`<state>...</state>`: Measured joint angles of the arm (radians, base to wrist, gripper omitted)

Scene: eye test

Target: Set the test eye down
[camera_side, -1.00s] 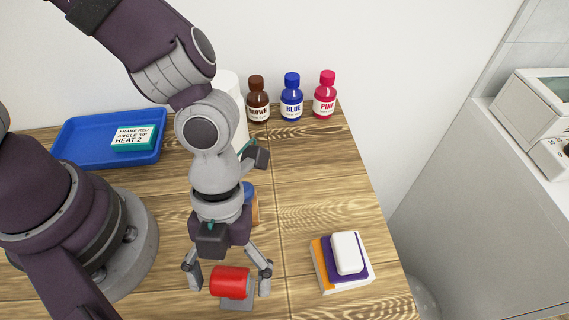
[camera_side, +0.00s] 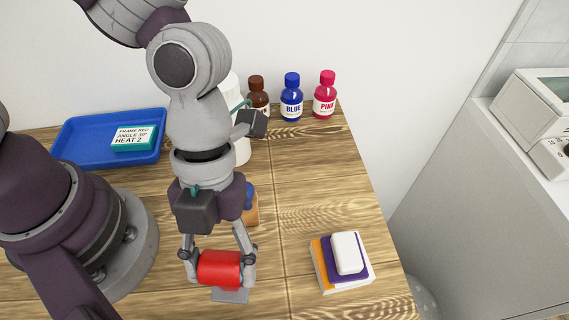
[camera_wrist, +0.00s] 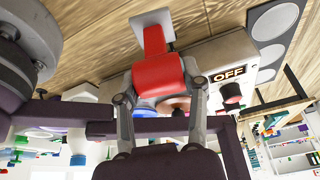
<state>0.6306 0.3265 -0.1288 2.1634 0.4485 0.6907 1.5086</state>
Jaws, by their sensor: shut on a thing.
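A red rounded body (camera_side: 219,268), which I take to be the test eye, is between my fingers near the table's front. It also shows in the wrist view (camera_wrist: 158,76), where a red neck joins it to a flat grey plate (camera_wrist: 153,23). The plate also shows in the side view (camera_side: 230,296), below the red body. My gripper (camera_side: 219,272) is shut on the red body, with a finger at each end. I cannot tell whether the plate touches the table.
A blue tray (camera_side: 75,150) with a labelled teal box (camera_side: 135,138) lies at the back left. Brown (camera_side: 257,88), blue (camera_side: 291,98) and pink (camera_side: 325,95) bottles stand at the back. A stack (camera_side: 340,265) sits right. The wrist view shows an "OFF" panel (camera_wrist: 228,75).

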